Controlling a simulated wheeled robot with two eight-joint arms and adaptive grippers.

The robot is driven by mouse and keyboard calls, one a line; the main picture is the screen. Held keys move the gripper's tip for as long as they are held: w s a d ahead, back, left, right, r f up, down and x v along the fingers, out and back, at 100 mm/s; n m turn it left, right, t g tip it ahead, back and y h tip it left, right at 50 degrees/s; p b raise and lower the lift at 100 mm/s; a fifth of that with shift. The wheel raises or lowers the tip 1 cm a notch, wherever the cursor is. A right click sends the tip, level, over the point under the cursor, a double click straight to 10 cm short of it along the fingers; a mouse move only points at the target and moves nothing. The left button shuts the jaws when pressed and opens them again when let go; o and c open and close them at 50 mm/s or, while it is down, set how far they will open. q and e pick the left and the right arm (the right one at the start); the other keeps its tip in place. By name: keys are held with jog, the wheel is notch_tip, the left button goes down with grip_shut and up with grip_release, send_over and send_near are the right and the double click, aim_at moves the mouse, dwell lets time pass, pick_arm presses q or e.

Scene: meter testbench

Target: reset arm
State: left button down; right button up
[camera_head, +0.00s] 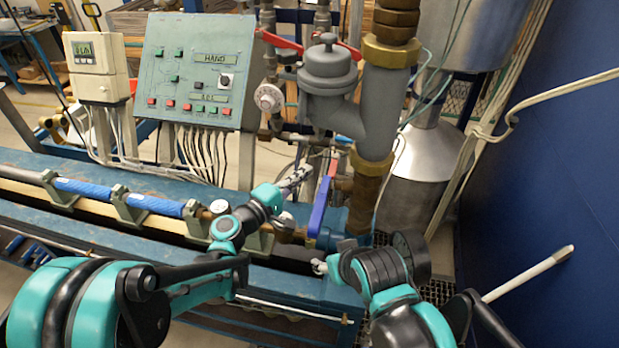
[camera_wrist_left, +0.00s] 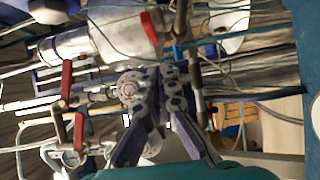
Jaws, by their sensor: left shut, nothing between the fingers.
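My left arm comes in from the left, teal and black. Its gripper (camera_head: 299,176) is raised above the bench, in front of the pipework and left of the blue lever handle (camera_head: 318,208). In the left wrist view, the left gripper's fingers (camera_wrist_left: 173,78) meet at the tips with nothing between them. My right arm folds in from the bottom right. Its gripper (camera_head: 320,267) is small and partly hidden near the front edge of the bench, below the blue lever. I cannot tell whether its fingers are open or shut.
A blue steel bench (camera_head: 95,225) carries a pipe with blue sleeves (camera_head: 150,204). A control panel (camera_head: 199,75) and a meter box (camera_head: 97,68) stand behind. A large grey valve (camera_head: 340,90) rises at centre. A blue wall (camera_head: 570,190) bounds the right.

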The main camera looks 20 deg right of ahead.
notch_tip(320, 180, down, 3)
jog(key=b, duration=0.3)
jog(key=shift+o, duration=0.6)
notch_tip(320, 180, down, 2)
jog(key=shift+f+b, duration=0.1)
jog(key=shift+b, duration=1)
jog(key=o, duration=0.9)
jog(key=shift+c, duration=0.2)
pick_arm(q)
jog(key=s+a+f+m+g+y, duration=0.1)
jog(key=s+a+f+m+y, duration=0.1)
jog(key=s+a+f+y, duration=0.2)
jog(key=s+a+f+m+y, duration=0.2)
jog(key=s+a+y, duration=0.4)
jog(key=a, duration=1.3)
jog(key=s+a+f+m+g+y, duration=0.1)
jog(key=s+a+f+y, duration=0.4)
jog(key=s+a, duration=0.7)
jog(key=shift+f+m+g, duration=0.3)
jog(key=shift+m, duration=0.4)
pick_arm(e)
jog(key=shift+a, duration=0.1)
